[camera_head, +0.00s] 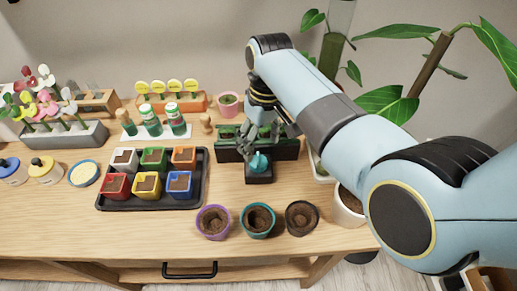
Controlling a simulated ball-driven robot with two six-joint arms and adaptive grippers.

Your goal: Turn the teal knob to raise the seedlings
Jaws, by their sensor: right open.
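The teal knob (258,162) sits on top of a small black box (259,178) at the front of the seedling stand. Green seedlings (228,131) show low in a dark green tray (229,155) right behind the knob, partly covered by my right gripper. My right gripper (262,143) points down just above and behind the knob, its fingers apart. I cannot tell whether a fingertip touches the knob. My left gripper is not in view.
A black tray (104,202) with several coloured pots stands left of the knob. Purple (203,223), teal (247,222) and dark (301,217) pots of soil stand in front. A rack of green-labelled bottles (150,122) is behind left. Large leafy plants stand at right.

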